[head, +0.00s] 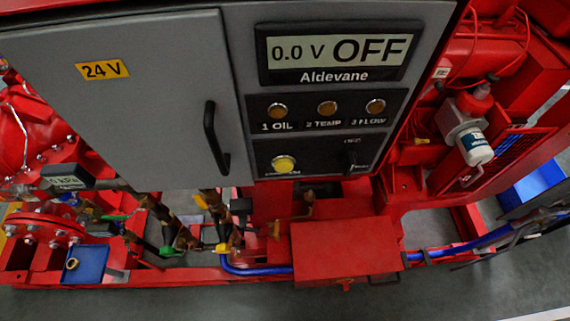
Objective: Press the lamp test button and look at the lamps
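A grey control panel (432,18) hangs at top centre. A round pale-yellow button (283,163) sits at its lower left, with a label too blurred to read; it may be the lamp test button. Above it is a row of three round lamps: 1 OIL (277,111), 2 TEMP (327,108) and 3 FLOW (375,106). All three look dull amber-brown, and none clearly glows. The display (335,52) above them reads 0.0 V and OFF. My gripper is not in this view, and nothing covers the button or lamps.
A grey cabinet door (110,110) with a black handle (214,138) is closed left of the panel. A dark switch (352,158) is right of the button. A red box (345,250), valves and a blue hose (255,269) lie below. Grey floor shows in front.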

